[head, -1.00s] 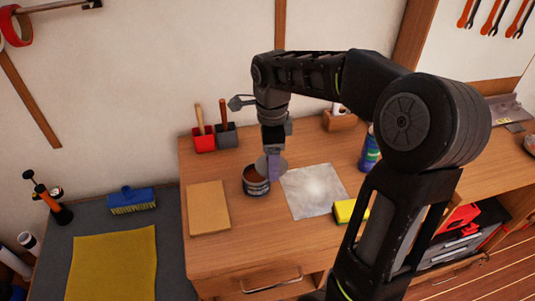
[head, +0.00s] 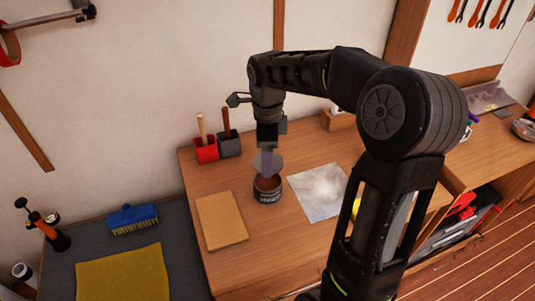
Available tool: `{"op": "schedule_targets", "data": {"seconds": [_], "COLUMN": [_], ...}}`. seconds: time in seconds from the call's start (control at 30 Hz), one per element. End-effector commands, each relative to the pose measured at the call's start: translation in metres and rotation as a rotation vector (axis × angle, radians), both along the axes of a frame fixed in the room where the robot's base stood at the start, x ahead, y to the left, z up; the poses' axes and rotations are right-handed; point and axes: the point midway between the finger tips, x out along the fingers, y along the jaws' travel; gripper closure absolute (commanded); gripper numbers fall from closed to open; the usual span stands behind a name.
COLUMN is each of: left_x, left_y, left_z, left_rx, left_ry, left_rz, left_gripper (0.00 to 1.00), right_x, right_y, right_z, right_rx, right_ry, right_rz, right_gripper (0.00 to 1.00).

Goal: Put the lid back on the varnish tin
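The varnish tin (head: 268,196) stands upright and open on the wooden bench, with a dark label and brown varnish showing inside. The lid (head: 276,165) is a round grey disc above the tin's back rim. It looks tilted and apart from the tin, though the exact gap is hard to judge. My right gripper (head: 266,160), its arm coming in from the right, points down and appears shut on the lid. Its fingertips are small and partly merge with the lid. My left gripper is not in view.
A tan block (head: 221,220) lies left of the tin, and a pale sheet (head: 318,192) lies to its right. A red pot (head: 206,150) and a grey pot (head: 229,144) with handles stand behind. My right arm hides much of the bench's right part.

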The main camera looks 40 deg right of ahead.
Motion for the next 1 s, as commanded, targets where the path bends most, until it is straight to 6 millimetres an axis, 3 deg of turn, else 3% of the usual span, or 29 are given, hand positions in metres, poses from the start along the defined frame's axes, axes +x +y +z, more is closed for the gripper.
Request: {"op": "schedule_targets", "data": {"seconds": [0.53,1.0], "left_x": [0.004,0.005], "left_y": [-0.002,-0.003], "left_z": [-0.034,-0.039], "left_rx": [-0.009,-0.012], "left_ry": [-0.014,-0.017], "left_rz": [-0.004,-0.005], "left_gripper": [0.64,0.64], "right_x": [0.0,0.0], "right_y": [0.0,0.0], "right_z": [-0.051,-0.059], "right_rx": [0.0,0.0], "right_ry": [0.0,0.0], "right_rz": [0.001,0.001], "right_gripper": [0.65,0.65]}}
